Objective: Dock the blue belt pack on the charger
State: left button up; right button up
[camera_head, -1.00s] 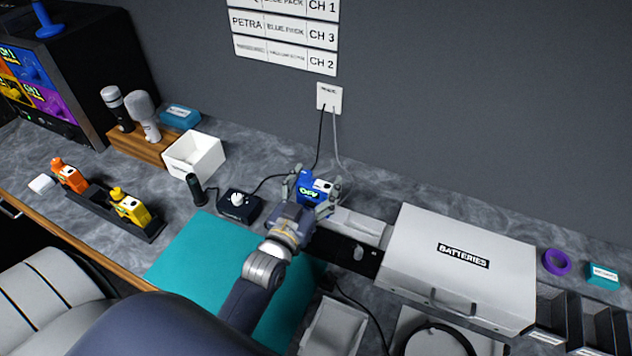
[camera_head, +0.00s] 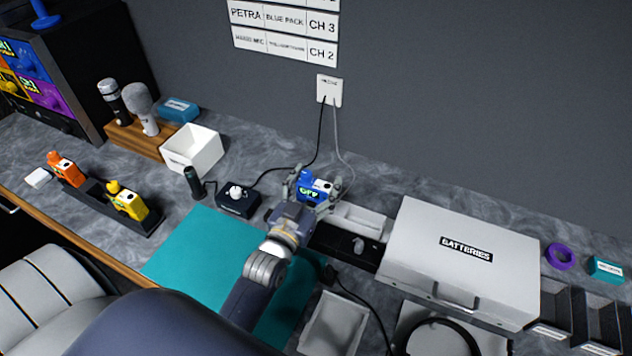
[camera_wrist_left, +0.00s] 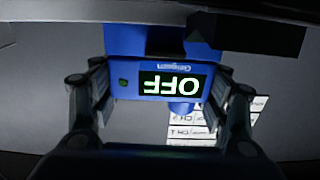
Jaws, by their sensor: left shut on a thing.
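The blue belt pack (camera_head: 318,187) is held in my left gripper (camera_head: 311,190), above the counter near the wall. In the left wrist view the blue belt pack (camera_wrist_left: 175,66) sits between both fingers (camera_wrist_left: 165,105), its lit display reading OFF upside down. A black rack (camera_head: 97,196) at the left holds an orange pack (camera_head: 66,169) and a yellow pack (camera_head: 128,201), with bare room between them. A black strip (camera_head: 334,241) lies partly hidden under my left arm. I cannot tell for certain which of these is the charger. My right gripper is not seen.
A black control box (camera_head: 238,202), small black microphone (camera_head: 194,182) and white bin (camera_head: 192,151) stand left of the gripper. The BATTERIES case (camera_head: 458,262) is to the right. A teal mat (camera_head: 190,255) lies in front. Cables (camera_head: 338,155) hang behind the pack.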

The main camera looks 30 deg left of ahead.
pick_arm(q)
jog(key=o, duration=1.3)
jog(key=shift+s, duration=0.15)
jog(key=shift+s+f, duration=0.15)
jog(key=shift+s, duration=0.15)
jog(key=s, duration=1.1)
jog(key=shift+d, duration=0.45)
jog(key=shift+s, duration=0.1)
